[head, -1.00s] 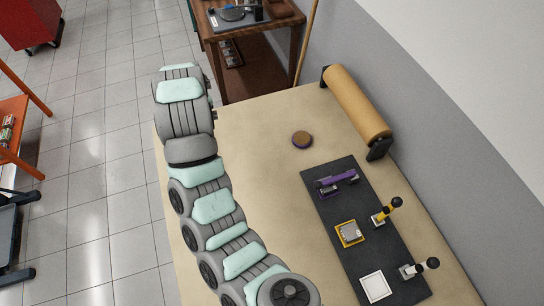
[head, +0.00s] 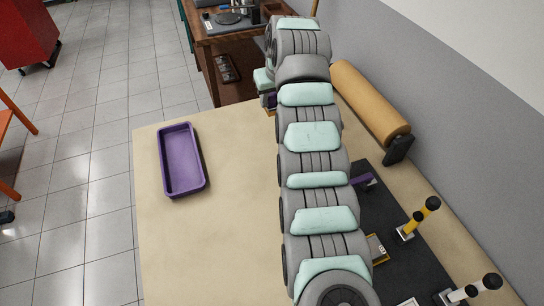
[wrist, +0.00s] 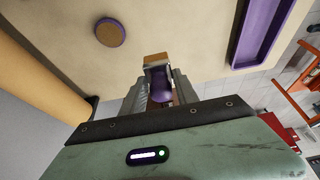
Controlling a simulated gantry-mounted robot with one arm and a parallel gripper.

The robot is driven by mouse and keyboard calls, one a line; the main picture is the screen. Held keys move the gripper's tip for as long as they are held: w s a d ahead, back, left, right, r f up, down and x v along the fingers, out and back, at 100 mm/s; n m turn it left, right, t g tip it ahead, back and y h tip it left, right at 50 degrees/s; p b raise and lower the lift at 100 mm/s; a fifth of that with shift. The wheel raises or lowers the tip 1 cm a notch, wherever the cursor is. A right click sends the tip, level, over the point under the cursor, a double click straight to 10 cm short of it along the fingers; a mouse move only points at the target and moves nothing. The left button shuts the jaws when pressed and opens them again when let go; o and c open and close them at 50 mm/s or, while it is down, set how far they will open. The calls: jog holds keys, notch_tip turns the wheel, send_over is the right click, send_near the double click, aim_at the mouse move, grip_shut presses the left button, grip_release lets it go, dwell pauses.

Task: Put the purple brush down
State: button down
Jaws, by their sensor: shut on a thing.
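In the wrist view my gripper (wrist: 158,92) is shut on the purple brush (wrist: 161,86). The brush has a purple part between the fingers and a tan block-like end beyond them. A round brown disc with a purple rim (wrist: 110,32) lies on the table, apart from the brush, at the upper left of the wrist view. In the head view my arm hides most of the gripper and I cannot make out the brush clearly. A purple item (head: 363,180) shows on the dark mat (head: 382,203), partly behind my arm.
A purple tray (head: 182,160) lies on the left of the tan table (head: 225,240); it also shows in the wrist view (wrist: 262,30). A tan roll (head: 368,105) lies along the wall.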

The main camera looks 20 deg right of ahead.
notch_tip(320, 180, down, 20)
jog(key=b, duration=0.3)
jog(key=shift+r, duration=0.25)
jog(key=shift+f, duration=0.15)
jog(key=c, duration=0.9)
grip_release()
jog(key=p+v, duration=0.2)
jog(key=v, duration=1)
